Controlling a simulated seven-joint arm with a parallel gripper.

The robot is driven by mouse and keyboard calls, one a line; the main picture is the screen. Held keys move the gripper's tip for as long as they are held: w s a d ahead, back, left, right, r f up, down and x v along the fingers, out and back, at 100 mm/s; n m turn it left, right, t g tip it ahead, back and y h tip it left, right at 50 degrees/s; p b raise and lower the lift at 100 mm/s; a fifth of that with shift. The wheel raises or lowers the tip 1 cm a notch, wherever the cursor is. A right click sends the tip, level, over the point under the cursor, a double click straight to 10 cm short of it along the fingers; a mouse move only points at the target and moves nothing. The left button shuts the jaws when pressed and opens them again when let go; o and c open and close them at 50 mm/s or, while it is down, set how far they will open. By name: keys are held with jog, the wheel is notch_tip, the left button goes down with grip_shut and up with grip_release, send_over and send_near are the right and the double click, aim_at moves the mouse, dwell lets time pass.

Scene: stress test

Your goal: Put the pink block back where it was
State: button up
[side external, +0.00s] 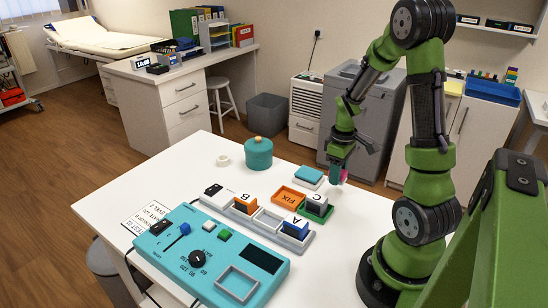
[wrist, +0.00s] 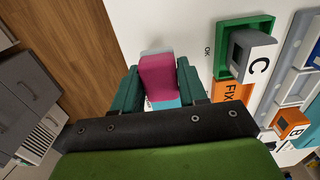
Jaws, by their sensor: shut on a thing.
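My gripper (side external: 341,168) is shut on the pink block (wrist: 158,72). It holds the block near the table's far right edge, where the block also shows in the side view (side external: 344,176). In the wrist view the block sits between the two dark green fingers. Part of a light blue surface shows just below it there. In the side view a light blue block (side external: 309,173) on a white base is left of my gripper. The green tray (side external: 329,214) with a grey C block (side external: 317,203) and the empty orange FIX tray (side external: 290,196) are nearby.
A grey rack (side external: 268,219) holds an orange B block (side external: 245,204) and a blue A block (side external: 295,227). A teal control box (side external: 205,260) covers the table front. A teal jar (side external: 258,153) and white ring (side external: 223,161) stand at the back. The far right table is mostly clear.

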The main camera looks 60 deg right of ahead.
jog(key=shift+f, duration=1.9)
jog(key=shift+f, duration=0.15)
jog(key=o, duration=1)
notch_tip(320, 180, up, 12)
jog(key=shift+f, duration=0.1)
jog(key=a+r+m+t, duration=0.1)
jog(key=a+r, duration=0.3)
jog(key=a, duration=0.4)
jog(key=a+r+m+t+y, duration=0.1)
jog(key=a+r+t, duration=0.2)
jog(key=a, duration=0.6)
jog(key=a+r+m+t+y, duration=0.1)
jog(key=a+r+m+t, duration=0.1)
jog(key=a+r, duration=0.3)
jog(key=shift+s+a+r+t, duration=0.15)
jog(key=shift+a+t, duration=0.15)
jog(key=shift+a, duration=0.55)
jog(key=shift+s+a+r+t, duration=0.1)
jog(key=shift+a+t, duration=0.2)
jog(key=shift+a, duration=0.5)
